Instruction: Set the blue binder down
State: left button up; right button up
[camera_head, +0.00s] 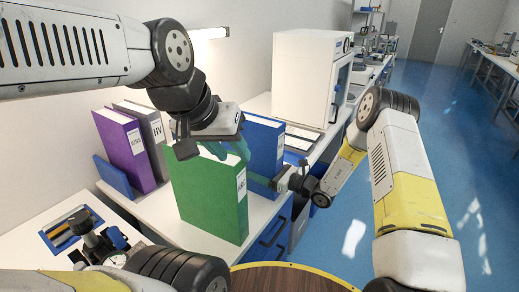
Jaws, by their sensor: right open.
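The blue binder (265,146) stands upright behind and to the right of the green binder (208,197); the green binder hides part of it. Its base appears to be at the bench top, but contact is not clear. My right gripper (272,178) is open at the lower right of the blue binder, close to its spine; I cannot tell whether it touches. My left gripper (212,144) hangs over the top of the green binder, left of the blue binder. Its fingertips are partly hidden, so its opening is unclear.
A purple binder (125,148) and a grey binder (148,135) stand at the left, beside a blue upright panel (114,176). A white cabinet machine (305,78) stands behind. A tool tray (72,229) lies at front left. Blue floor (420,105) is open at right.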

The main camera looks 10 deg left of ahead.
grip_shut()
jog(key=shift+r, duration=0.15)
dwell(0.4)
jog(key=shift+r, duration=0.15)
